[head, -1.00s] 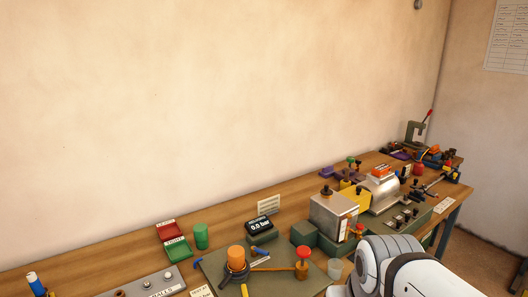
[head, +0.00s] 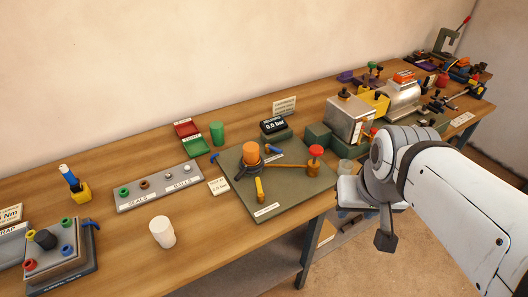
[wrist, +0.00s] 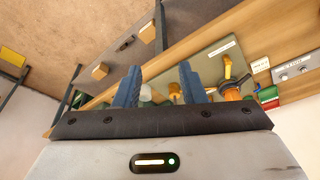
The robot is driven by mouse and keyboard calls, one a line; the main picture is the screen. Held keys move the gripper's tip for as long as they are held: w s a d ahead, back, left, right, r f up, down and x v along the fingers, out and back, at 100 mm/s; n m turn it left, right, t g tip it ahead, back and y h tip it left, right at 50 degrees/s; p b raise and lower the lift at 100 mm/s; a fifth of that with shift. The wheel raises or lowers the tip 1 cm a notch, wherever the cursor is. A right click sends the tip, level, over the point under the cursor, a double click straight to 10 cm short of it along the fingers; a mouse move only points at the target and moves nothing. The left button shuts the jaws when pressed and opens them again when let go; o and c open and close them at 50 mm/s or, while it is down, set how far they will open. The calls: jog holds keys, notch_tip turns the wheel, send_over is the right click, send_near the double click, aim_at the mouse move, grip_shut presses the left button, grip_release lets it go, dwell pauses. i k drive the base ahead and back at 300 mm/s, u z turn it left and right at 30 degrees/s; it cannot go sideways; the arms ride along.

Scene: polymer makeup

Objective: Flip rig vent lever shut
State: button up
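The rig is a grey-green plate (head: 292,197) on the bench. It carries an orange cylinder (head: 250,153) in a dark clamp, a yellow lever (head: 259,190), a blue lever (head: 274,151) and a red knob (head: 315,151) on an orange pipe. I cannot read which lever is the vent.
A gauge (head: 273,126) reading 0.0 bar stands behind the plate. A clear cup (head: 345,167) is near its right corner, and a metal box (head: 350,118) stands farther right.

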aim_at(261, 196)
jog(key=z, duration=0.8)
jog(key=k, duration=0.95)
jog(key=u, duration=0.7)
jog(key=i, duration=1.05)
jog(key=u, duration=0.1)
